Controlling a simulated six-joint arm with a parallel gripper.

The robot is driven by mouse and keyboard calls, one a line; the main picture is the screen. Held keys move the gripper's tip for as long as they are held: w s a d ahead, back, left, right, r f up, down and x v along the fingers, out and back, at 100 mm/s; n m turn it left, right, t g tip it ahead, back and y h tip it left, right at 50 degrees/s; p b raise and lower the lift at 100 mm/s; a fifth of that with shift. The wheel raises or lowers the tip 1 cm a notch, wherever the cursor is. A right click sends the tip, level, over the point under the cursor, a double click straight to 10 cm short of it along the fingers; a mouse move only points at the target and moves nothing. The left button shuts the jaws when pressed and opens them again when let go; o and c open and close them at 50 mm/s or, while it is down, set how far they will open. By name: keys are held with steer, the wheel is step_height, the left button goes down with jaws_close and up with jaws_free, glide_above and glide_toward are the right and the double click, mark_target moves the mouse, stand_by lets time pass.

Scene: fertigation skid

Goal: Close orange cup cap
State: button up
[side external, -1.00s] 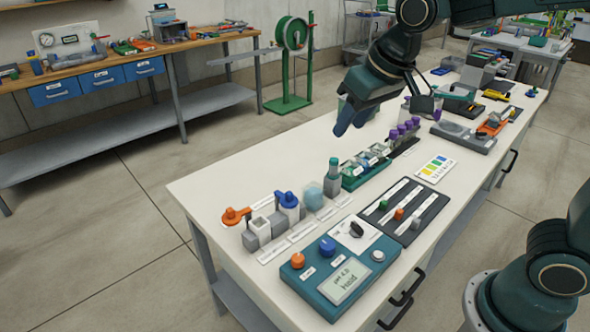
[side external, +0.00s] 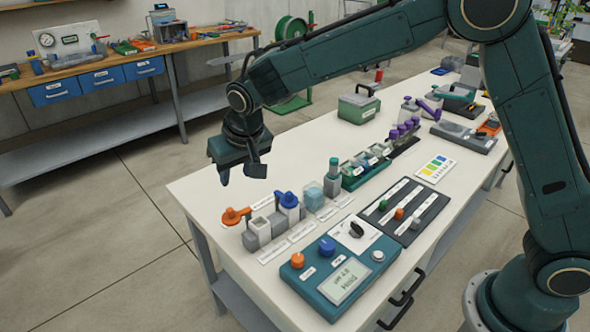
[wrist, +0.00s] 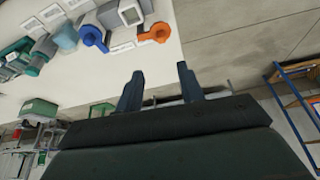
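In the wrist view, the orange cap (wrist: 157,33) is ahead of my fingers, beside the pale cup mouth (wrist: 130,12). The blue cap (side external: 289,199) sits on the neighbouring cup; it also shows in the wrist view (wrist: 92,37). My gripper (side external: 238,180) is above the table's left end, higher than the orange cap and apart from it. In the wrist view, its two fingers (wrist: 160,84) are spread with nothing between them.
A teal control box (side external: 340,281) with orange and blue knobs stands in front of the cups. A teal-capped bottle (side external: 333,178) and a green rack (side external: 366,168) stand to their right. The white table (side external: 208,196) is clear around its left corner.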

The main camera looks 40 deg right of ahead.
mark_target(230, 209)
steer(key=shift+w+a+f, duration=0.15)
steer(key=shift+a+f, duration=0.05)
steer(key=shift+f, duration=0.05)
steer(key=shift+f, duration=0.1)
steer(key=shift+x, duration=6.75)
jaws_close()
